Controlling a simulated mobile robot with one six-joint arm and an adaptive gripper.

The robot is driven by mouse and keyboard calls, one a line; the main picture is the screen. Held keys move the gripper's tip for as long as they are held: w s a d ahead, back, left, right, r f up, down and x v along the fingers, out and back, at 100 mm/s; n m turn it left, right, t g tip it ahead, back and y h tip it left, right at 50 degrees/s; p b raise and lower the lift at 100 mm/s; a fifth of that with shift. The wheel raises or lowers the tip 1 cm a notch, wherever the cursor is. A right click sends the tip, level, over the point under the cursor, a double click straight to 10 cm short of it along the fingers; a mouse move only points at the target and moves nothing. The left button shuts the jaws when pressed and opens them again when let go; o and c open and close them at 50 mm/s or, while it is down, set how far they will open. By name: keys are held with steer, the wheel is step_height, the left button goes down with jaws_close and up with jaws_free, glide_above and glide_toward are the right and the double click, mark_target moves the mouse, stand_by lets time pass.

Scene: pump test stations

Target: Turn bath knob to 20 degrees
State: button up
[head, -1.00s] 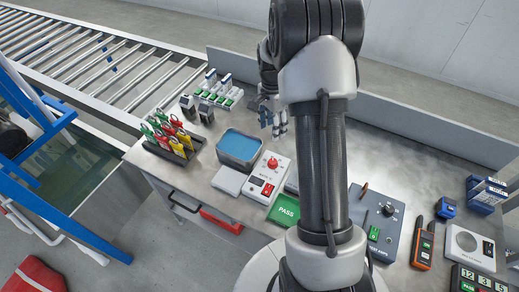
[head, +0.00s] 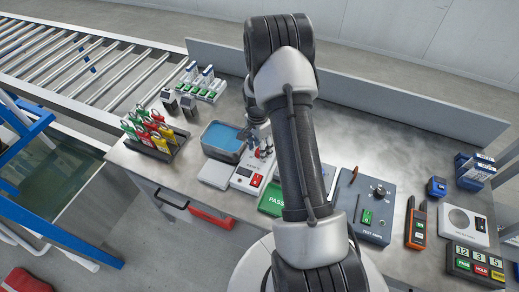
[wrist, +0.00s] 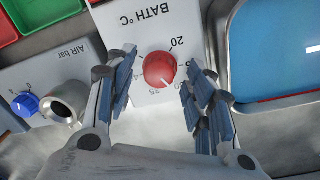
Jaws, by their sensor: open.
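The bath knob (wrist: 159,69) is round and red, on a white panel (wrist: 133,25) marked "BATH °C", upside down in the wrist view. A white pointer mark on the knob faces down and slightly right in the picture. The "20" is above and right of the knob; other dial numbers are small or partly covered by a finger. My gripper (wrist: 160,88) is open, with one blue-padded finger on each side of the knob, apart from it.
A blue-filled bath tray (head: 223,140) stands directly beside the panel. An "AIR bar" panel with a blue knob (wrist: 26,103) and a metal fitting (wrist: 66,101) is close to one finger. A green PASS plate (head: 272,198) and a test amps box (head: 366,205) lie nearby.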

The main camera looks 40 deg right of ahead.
steer(key=shift+f, duration=0.15)
steer(key=c, duration=1.1)
